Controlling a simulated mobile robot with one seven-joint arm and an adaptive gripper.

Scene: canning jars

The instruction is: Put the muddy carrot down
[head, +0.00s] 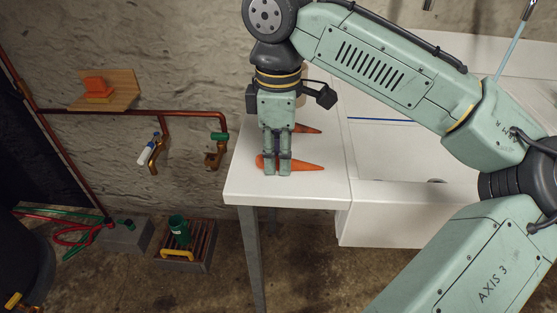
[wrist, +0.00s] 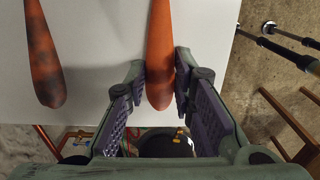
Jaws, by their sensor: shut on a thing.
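My gripper (head: 277,172) points straight down over the left end of the white worktop. It is shut on the thick end of an orange carrot (head: 308,167), with one finger on each side in the wrist view (wrist: 162,84). This held carrot (wrist: 160,35) looks mostly plain orange and lies level, at or just above the worktop; I cannot tell if it touches. A second carrot (head: 308,129) lies behind it, partly hidden by my gripper. In the wrist view this second carrot (wrist: 43,62) shows dark muddy patches and lies apart, to the left.
The white worktop (head: 240,186) ends close by at its left and front edges. A white sink (head: 385,150) adjoins on the right. Taps (head: 215,155) and copper pipes are on the wall to the left. A slatted crate (head: 196,256) stands on the floor below.

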